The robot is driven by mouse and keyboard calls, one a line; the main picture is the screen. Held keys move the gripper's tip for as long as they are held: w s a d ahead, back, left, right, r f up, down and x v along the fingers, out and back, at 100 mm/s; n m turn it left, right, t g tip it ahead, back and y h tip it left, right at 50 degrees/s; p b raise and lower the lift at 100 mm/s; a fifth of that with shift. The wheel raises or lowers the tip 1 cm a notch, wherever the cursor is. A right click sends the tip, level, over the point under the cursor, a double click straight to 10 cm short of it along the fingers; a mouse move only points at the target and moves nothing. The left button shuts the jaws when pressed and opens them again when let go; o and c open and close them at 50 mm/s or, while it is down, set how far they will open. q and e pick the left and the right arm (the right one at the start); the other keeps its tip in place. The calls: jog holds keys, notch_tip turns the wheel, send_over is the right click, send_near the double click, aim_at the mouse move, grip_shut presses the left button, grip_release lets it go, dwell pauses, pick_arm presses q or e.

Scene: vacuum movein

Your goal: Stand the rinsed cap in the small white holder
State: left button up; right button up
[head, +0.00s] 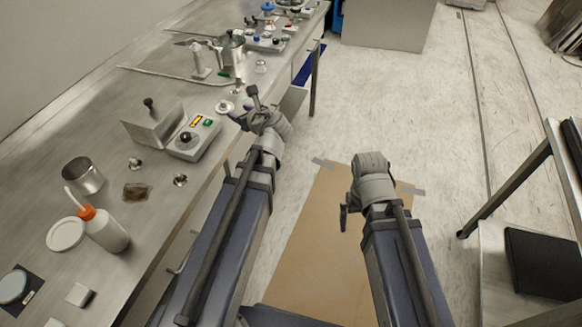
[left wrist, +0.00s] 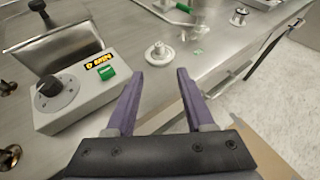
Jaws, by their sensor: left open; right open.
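A small round white holder (head: 224,106) sits on the steel bench near its right edge. It also shows in the left wrist view (left wrist: 159,56), just beyond my fingertips. A small grey metal piece (left wrist: 158,46), which looks like the cap, stands upright at its middle. My left gripper (head: 244,104) is open and empty. In the left wrist view its two purple fingers (left wrist: 159,74) are apart on either side, short of the holder. My right gripper (head: 346,212) hangs over the floor, away from the bench; its fingers are mostly hidden.
A control box (head: 195,138) with a black knob and green switch stands left of the holder. Small metal fittings (head: 180,180), a steel cup (head: 83,175) and a wash bottle (head: 105,229) stand nearer.

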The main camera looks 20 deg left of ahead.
pick_arm(q)
jog(key=s+d+f+n+g+h, duration=0.3)
jog(key=s+d+n, duration=0.3)
jog(key=d, duration=0.3)
jog(key=s+d+f+n+g+h, duration=0.2)
jog(key=s+d+f+n+h, duration=0.1)
jog(key=s+d+f+n, duration=0.2)
jog(key=s+d+f+n+g+h, duration=0.3)
jog(key=s+d+f+n, duration=0.2)
jog(key=d, duration=0.8)
jog(key=s+n, duration=0.3)
jog(key=n, duration=0.2)
jog(key=shift+s+d+n+g, duration=0.25)
jog(key=shift+d+n+g, duration=0.05)
jog(key=shift+d, duration=0.1)
jog(key=shift+c, duration=0.3)
